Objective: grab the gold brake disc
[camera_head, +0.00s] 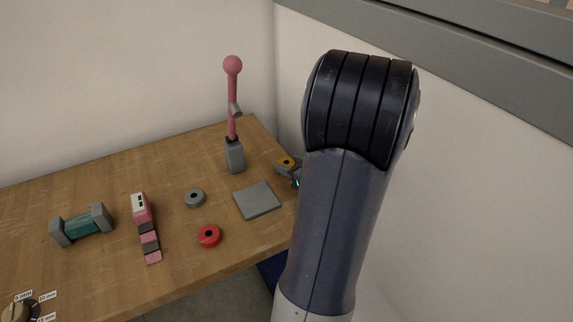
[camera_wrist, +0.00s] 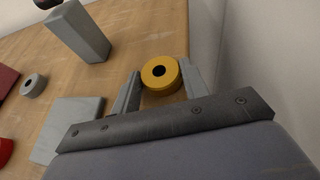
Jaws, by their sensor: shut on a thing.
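The gold brake disc (camera_wrist: 161,75) is a thick yellow ring with a dark centre hole. In the wrist view it sits between the two grey fingers of my gripper (camera_wrist: 160,88), which is shut on it. In the head view the disc (camera_head: 287,162) shows small at the right side of the table, with my gripper (camera_head: 291,170) around it. Most of the gripper there is hidden behind my arm. I cannot tell whether the disc touches the table.
A grey plate (camera_head: 257,201) lies just left of my arm. A pink lever on a grey base (camera_head: 235,156) stands behind. A grey ring (camera_head: 195,198), a red ring (camera_head: 209,237), a pink-and-grey piece (camera_head: 146,228) and a green roller (camera_head: 82,225) lie left. A wall (camera_head: 445,190) is close on the right.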

